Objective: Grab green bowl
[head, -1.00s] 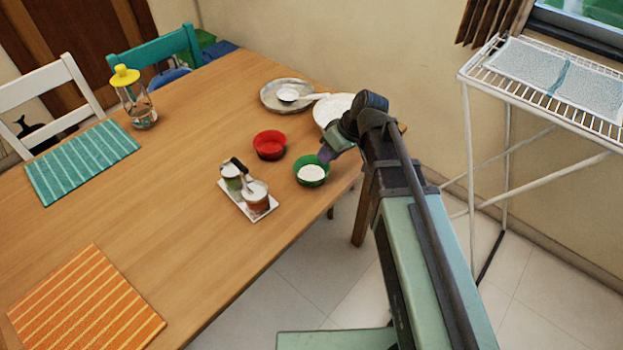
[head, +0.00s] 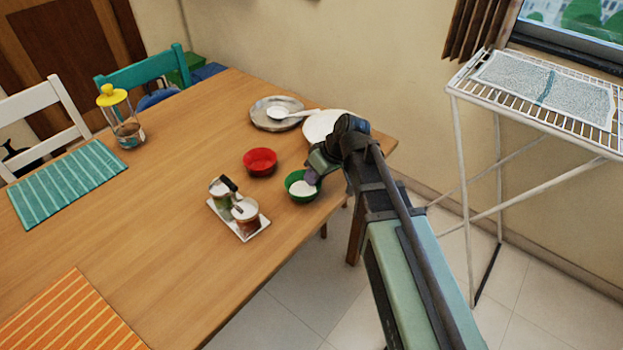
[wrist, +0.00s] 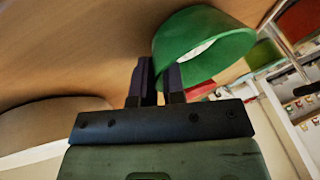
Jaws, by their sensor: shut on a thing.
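The green bowl (head: 301,192), with white contents, sits near the table's right edge in the head view. In the wrist view the green bowl (wrist: 215,45) fills the upper right. My gripper (head: 311,177) is at the bowl's right rim in the head view. In the wrist view the two dark fingers of my gripper (wrist: 160,78) stand close together, at the bowl's near wall. They are shut on its rim, one finger overlapping the green wall. I cannot tell from these views whether the bowl is lifted off the table.
A red bowl (head: 260,162) stands just left of the green bowl. A white tray (head: 244,233) with small jars is in front. A grey plate (head: 262,122) with a ladle and a white plate (head: 322,128) lie behind. A drying rack (head: 545,100) stands at the right.

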